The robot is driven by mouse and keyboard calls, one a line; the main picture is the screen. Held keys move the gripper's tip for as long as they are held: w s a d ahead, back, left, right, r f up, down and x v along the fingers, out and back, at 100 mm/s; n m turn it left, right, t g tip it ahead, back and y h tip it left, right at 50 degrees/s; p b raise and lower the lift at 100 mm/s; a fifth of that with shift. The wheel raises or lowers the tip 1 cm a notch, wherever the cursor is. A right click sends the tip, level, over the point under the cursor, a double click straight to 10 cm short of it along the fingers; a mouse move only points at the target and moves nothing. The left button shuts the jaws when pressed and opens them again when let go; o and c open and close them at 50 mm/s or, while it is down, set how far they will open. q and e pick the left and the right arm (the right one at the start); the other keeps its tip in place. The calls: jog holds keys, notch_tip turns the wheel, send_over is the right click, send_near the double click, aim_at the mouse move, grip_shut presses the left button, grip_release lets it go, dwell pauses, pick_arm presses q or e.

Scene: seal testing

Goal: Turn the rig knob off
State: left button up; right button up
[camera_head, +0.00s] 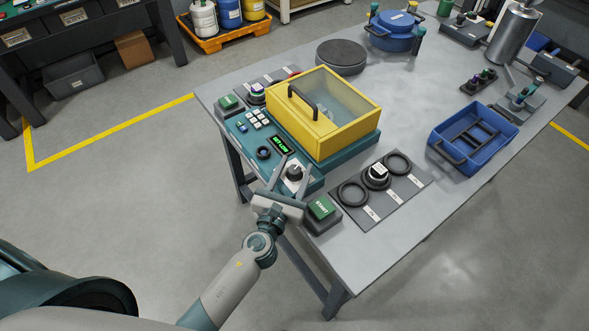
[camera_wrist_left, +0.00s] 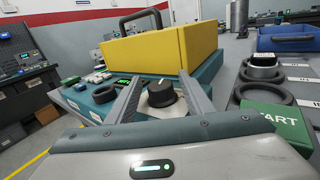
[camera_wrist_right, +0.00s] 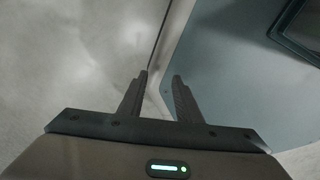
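The rig is a teal base (camera_head: 352,147) with a yellow-framed box (camera_head: 318,140) on top and a control panel at its front. The rig knob is a black round knob with a white pointer line, on a light plate (camera_head: 294,173); it shows clearly in the left wrist view (camera_wrist_left: 160,92). My left gripper (camera_head: 289,168) is open, with one finger on either side of the knob. I cannot tell whether the fingers touch it. My right gripper (camera_wrist_right: 160,80) is open and empty in its wrist view, away from the panel; the head view does not show it.
A green START button box (camera_head: 321,210) stands right beside the knob. A grey mat with black rings (camera_head: 352,193) lies to its right. A second dark knob (camera_head: 264,153) and a green display (camera_head: 279,145) are on the panel. A blue tray (camera_head: 447,151) stands farther right.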

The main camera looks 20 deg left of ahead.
aim_at(292, 176)
jog(key=shift+d, duration=0.15)
pick_arm(q)
jog(key=shift+s+f, duration=0.15)
jog(key=shift+s, duration=0.4)
jog(key=s+b, duration=0.1)
jog(key=s, duration=0.4)
jog(key=shift+a, duration=0.15)
jog(key=s+b, duration=0.4)
jog(key=s, duration=0.7)
jog(key=shift+s+a, duration=0.15)
jog(key=shift+a, duration=0.1)
pick_arm(e)
jog(key=w+a+t, duration=0.2)
jog(key=w+a, duration=0.1)
jog(key=w, duration=0.5)
jog(key=w+a+t+y, duration=0.1)
jog(key=w+a+t, duration=0.1)
jog(key=w, duration=0.5)
jog(key=shift+w+a+r, duration=0.4)
jog(key=shift+a, duration=0.35)
